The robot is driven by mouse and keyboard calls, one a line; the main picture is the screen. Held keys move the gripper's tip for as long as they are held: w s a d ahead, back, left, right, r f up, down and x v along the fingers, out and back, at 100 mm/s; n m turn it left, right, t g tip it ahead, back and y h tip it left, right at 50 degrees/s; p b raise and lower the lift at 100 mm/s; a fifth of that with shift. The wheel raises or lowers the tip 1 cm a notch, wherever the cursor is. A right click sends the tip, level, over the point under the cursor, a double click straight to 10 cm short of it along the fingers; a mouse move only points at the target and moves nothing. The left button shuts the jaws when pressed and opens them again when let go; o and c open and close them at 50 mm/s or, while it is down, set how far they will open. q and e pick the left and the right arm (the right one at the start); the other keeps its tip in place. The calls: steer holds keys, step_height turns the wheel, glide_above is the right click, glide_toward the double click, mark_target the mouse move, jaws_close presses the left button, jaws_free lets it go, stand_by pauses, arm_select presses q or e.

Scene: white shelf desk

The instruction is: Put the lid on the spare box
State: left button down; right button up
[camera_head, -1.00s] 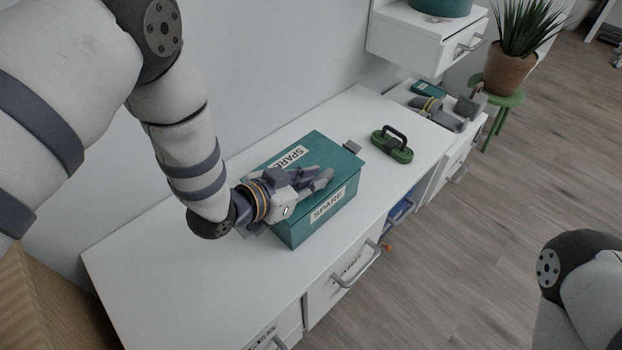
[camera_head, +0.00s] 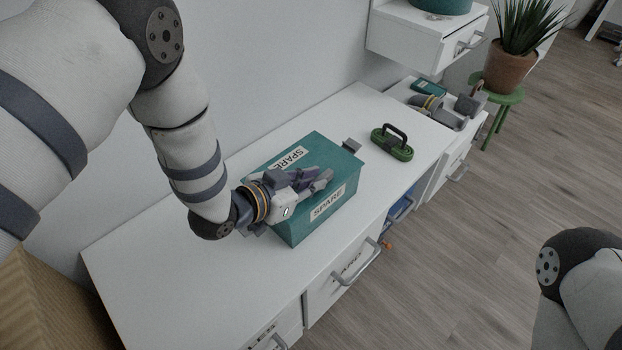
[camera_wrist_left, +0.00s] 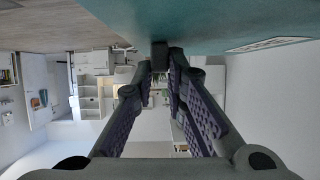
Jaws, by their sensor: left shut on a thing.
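The teal spare box (camera_head: 322,213) stands on the white desk top, with a SPARE label on its front. The teal lid (camera_head: 318,146), with its own SPARE label, lies over the top of the box, roughly lined up with it. I cannot tell if a thin gap is left between them. My left gripper (camera_head: 325,177) reaches in from the left over the lid. Its fingers are shut on a dark grip piece (camera_wrist_left: 160,55) close against the teal surface in the left wrist view. The gripper hides part of the lid and box. My right gripper is out of view.
A green object with a dark handle (camera_head: 392,143) sits right of the box. A grey tool (camera_head: 440,112) and a teal item (camera_head: 428,89) lie on the farther cabinet. A white drawer unit (camera_head: 425,38) hangs above. The desk's left front (camera_head: 185,290) is clear.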

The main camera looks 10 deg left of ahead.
arm_select(q)
steer(key=shift+f, duration=0.2)
steer(key=c, duration=1.5)
jaws_free()
steer(key=shift+c, duration=0.2)
steer(key=v, duration=1.2)
